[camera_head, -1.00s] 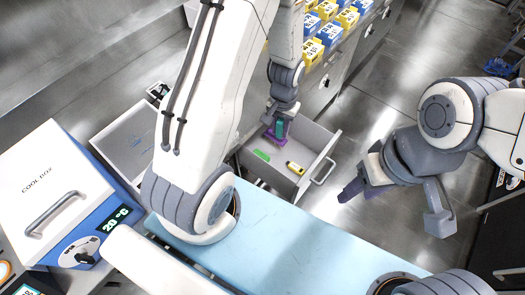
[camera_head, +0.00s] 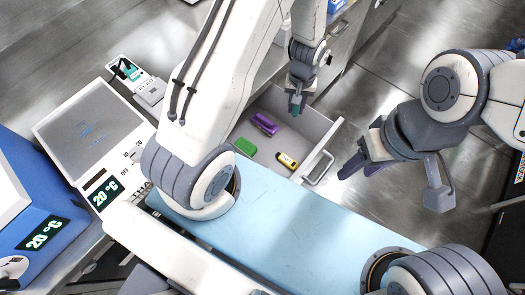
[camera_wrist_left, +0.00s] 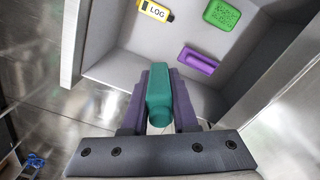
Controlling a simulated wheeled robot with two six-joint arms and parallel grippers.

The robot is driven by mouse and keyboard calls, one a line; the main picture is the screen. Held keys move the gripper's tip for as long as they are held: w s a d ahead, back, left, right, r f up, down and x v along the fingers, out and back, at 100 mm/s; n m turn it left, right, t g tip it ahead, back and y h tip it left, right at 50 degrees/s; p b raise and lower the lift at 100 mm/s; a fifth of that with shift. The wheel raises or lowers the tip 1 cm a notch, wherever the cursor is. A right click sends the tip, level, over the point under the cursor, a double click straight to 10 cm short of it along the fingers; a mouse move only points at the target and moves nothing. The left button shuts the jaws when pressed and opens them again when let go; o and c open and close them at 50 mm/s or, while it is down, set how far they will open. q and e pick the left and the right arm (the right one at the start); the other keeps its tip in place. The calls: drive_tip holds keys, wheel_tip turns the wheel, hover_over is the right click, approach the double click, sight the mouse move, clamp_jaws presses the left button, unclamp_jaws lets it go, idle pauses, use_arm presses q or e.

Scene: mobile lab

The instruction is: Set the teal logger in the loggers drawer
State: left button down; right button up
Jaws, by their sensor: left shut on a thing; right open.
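The teal logger (camera_wrist_left: 160,92) is upright between the fingers of my left gripper (camera_wrist_left: 160,105). In the head view, my left gripper (camera_head: 297,98) is shut on the teal logger (camera_head: 296,108), over the back right part of the open loggers drawer (camera_head: 318,126). The drawer holds a purple logger (camera_head: 264,124), a green box-like thing (camera_head: 245,147) and a yellow-and-black logger (camera_head: 287,161). In the wrist view, the yellow one (camera_wrist_left: 155,10) reads LOG. I cannot tell how far the teal logger is above the drawer floor. My right gripper (camera_head: 358,172) is open and empty, right of the drawer.
A light blue surface (camera_head: 300,225) lies in front of the drawer. A device with a grey top plate (camera_head: 92,125) and a blue cool box (camera_head: 45,195) stand at left. The drawer floor is bare between its contents. Open metal floor lies at right.

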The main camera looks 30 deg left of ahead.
use_arm(q)
drive_tip(key=d+f+n+b, duration=0.1)
drive_tip(key=f+b, duration=0.1)
drive_tip(key=f, duration=0.5)
drive_tip(key=w+d+f+n+b, duration=0.1)
drive_tip(key=f+b, duration=0.2)
drive_tip(key=f, duration=0.4)
drive_tip(key=w+d+f+n+b, duration=0.1)
drive_tip(key=f+b, duration=0.2)
drive_tip(key=f, duration=0.4)
drive_tip(key=shift+f, duration=0.15)
use_arm(e)
wheel_tip(320, 180, down, 11)
use_arm(q)
drive_tip(key=shift+f, duration=0.1)
drive_tip(key=shift+f+b, duration=0.15)
drive_tip(key=shift+b, duration=0.25)
drive_tip(key=c, duration=0.7)
unclamp_jaws()
